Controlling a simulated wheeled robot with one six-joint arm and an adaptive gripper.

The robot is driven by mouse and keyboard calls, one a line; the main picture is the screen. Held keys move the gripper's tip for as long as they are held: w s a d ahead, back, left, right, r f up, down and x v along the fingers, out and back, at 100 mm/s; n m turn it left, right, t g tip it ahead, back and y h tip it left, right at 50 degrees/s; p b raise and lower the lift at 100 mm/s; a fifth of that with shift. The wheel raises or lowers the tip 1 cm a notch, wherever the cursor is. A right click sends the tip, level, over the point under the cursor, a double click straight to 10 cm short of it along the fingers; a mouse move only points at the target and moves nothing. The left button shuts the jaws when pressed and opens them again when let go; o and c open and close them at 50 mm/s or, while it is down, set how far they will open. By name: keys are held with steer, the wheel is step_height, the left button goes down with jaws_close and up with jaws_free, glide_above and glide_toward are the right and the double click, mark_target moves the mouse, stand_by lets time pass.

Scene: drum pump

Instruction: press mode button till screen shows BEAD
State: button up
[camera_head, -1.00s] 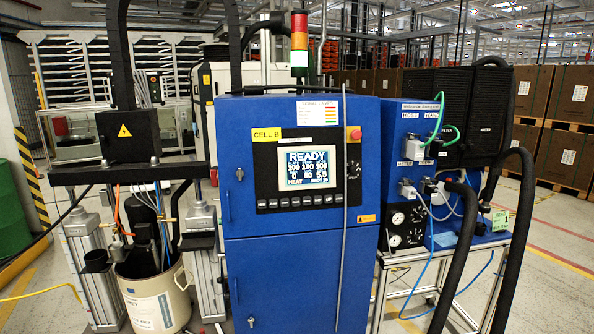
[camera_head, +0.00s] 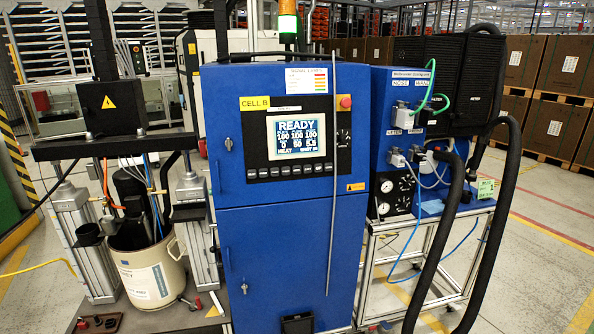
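The blue cabinet (camera_head: 285,255) marked CELL B stands in the middle of the head view. Its lit screen (camera_head: 297,135) reads READY at the top, with rows of numbers below. The lower left of the screen reads HEAT; the small text at lower right is hard to read. A row of small grey buttons (camera_head: 297,171) runs along the black panel under the screen. Their labels are too small to read, so I cannot tell which is the mode button. A round dark knob sits right of the screen. My gripper is not in view.
A red button (camera_head: 345,102) sits on the cabinet's upper right. A thin grey rod (camera_head: 332,190) runs down its front. A pail (camera_head: 150,272) and metal columns stand at left. A wheeled cart with black hoses (camera_head: 440,240) stands at right. Floor is clear at far right.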

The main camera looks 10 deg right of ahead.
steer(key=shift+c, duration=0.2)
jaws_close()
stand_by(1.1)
